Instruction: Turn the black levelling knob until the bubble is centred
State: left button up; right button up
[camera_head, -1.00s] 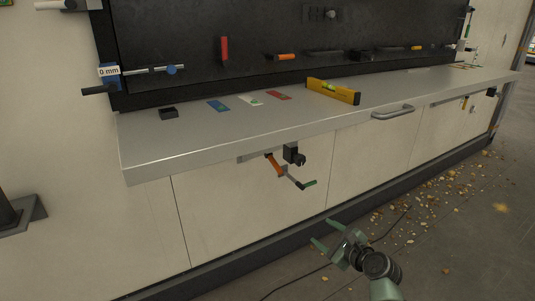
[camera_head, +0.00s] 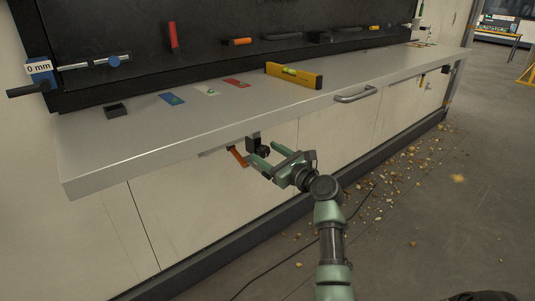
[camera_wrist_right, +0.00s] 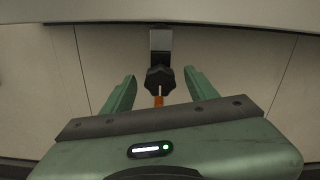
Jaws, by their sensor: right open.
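The black levelling knob (camera_head: 264,151) sits on a black bracket under the front edge of the grey bench top (camera_head: 150,140). In the right wrist view the knob (camera_wrist_right: 158,79) has a lobed rim and lies between the fingertips, with a visible gap on each side. My right gripper (camera_head: 262,154) is open and empty, its fingers pointing at the knob; its fingers also show in the wrist view (camera_wrist_right: 160,84). A yellow spirit level (camera_head: 306,80) lies on the bench top with a green vial; the bubble is too small to place. My left gripper is out of view.
An orange handle (camera_head: 238,157) hangs beside the knob under the bench edge. A metal pull handle (camera_head: 356,95) sticks out farther right. Several coloured cards and a small black box (camera_head: 115,111) lie on the bench. Debris (camera_head: 400,185) and a cable are on the floor.

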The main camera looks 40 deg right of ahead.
grip_shut()
jog(key=shift+n, duration=0.3)
